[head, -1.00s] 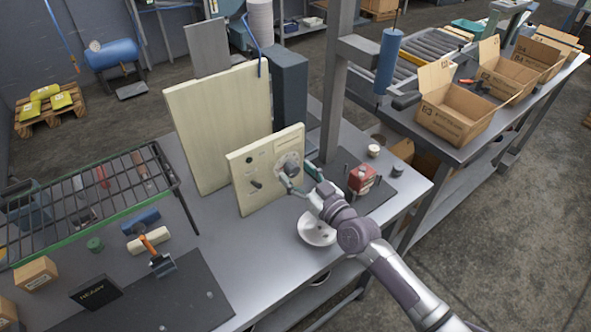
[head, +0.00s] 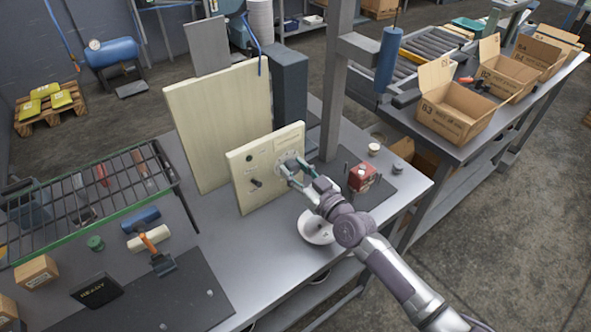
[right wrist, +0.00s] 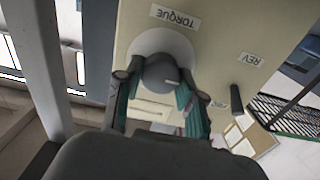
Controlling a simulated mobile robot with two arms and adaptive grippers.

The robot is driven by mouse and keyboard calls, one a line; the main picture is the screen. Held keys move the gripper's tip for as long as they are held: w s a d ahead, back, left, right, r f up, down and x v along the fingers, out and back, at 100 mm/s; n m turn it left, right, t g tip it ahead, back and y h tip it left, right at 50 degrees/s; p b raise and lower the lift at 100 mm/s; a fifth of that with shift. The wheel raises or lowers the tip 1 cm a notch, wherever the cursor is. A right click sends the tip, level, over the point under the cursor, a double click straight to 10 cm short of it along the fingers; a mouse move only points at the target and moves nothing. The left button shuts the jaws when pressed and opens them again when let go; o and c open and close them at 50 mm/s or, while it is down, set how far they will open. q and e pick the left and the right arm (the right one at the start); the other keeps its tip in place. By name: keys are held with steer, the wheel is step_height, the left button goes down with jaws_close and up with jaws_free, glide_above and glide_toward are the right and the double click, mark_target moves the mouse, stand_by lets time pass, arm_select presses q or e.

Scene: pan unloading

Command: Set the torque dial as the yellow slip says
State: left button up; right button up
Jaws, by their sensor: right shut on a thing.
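A cream control panel (head: 262,197) stands upright on the grey bench, with a round torque dial at its upper right. My right gripper (head: 291,167) is at the dial, its fingers closed on the knob. In the right wrist view the grey dial knob (right wrist: 160,74) sits between the two green-padded fingers, under an upside-down TORQUE label (right wrist: 175,16). A small white mark shows on the knob, but its setting cannot be read. A dark lever (head: 256,184) is lower left on the panel, near the REV label (right wrist: 250,59). I cannot make out the yellow slip. My left gripper is not in view.
A red block (head: 361,177) stands on a dark mat right of my gripper. A white dish (head: 312,232) lies below my forearm. A wire rack (head: 90,200), a hammer-like tool (head: 157,255) and a black READY box (head: 97,289) are at left.

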steer(key=shift+m, duration=0.3)
steer(key=m+b, duration=0.1)
steer(key=m, duration=0.2)
steer(key=shift+f+m, duration=0.1)
steer(key=shift+m, duration=0.3)
steer(key=m+b, duration=0.1)
steer(key=m, duration=0.3)
steer(key=shift+m, duration=0.3)
steer(key=m, duration=0.4)
steer(key=shift+w+d+f, duration=0.1)
steer(key=m, duration=0.4)
steer(key=shift+f+m, duration=0.1)
steer(key=shift+m, duration=0.3)
steer(key=o, duration=1.1)
steer(key=shift+o, duration=0.2)
